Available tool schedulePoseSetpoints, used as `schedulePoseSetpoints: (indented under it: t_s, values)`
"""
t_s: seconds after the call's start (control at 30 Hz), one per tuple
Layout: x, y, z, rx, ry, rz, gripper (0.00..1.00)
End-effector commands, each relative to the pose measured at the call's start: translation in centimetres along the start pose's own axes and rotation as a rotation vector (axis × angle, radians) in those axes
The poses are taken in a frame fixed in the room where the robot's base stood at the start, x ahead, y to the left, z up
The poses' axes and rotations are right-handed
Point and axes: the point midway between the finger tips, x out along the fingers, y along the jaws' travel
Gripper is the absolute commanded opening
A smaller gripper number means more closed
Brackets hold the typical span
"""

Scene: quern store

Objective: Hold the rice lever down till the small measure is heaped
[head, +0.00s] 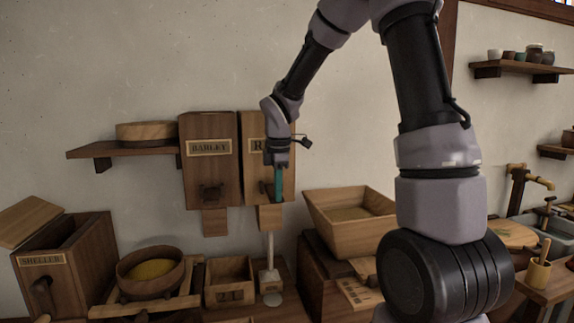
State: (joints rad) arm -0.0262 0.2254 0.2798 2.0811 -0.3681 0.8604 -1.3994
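The rice dispenser (253,165) is a tall wooden wall box whose label is partly covered by my arm. My gripper (278,188) is in front of its lower right part, pointing down. A narrow teal piece shows at its end; I cannot tell whether this is a finger or something held. The rice lever is hidden or not distinguishable there. A wooden spout (270,217) hangs below the box. Under it is a thin pale column, perhaps falling rice, above a small pale grey vessel (269,281), perhaps the small measure. Its fill level is too small to tell.
The barley dispenser (210,165) stands close on the left with its dark lever (212,192). A square wooden box (230,282) is left of the vessel, a pale disc (272,299) in front. A wooden hopper (350,210) stands to the right. A sheller (66,262) is far left.

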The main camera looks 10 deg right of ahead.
Motion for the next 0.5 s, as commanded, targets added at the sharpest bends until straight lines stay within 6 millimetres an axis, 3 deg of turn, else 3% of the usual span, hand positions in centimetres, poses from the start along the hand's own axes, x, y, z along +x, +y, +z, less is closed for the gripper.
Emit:
schedulePoseSetpoints:
  t_s: [0.07,0.5]
  values:
    - [-1.4,-0.2,-0.7,-0.001,0.000,0.006,0.00]
    - [-8.8,-2.6,-0.6,0.001,0.001,0.010,0.00]
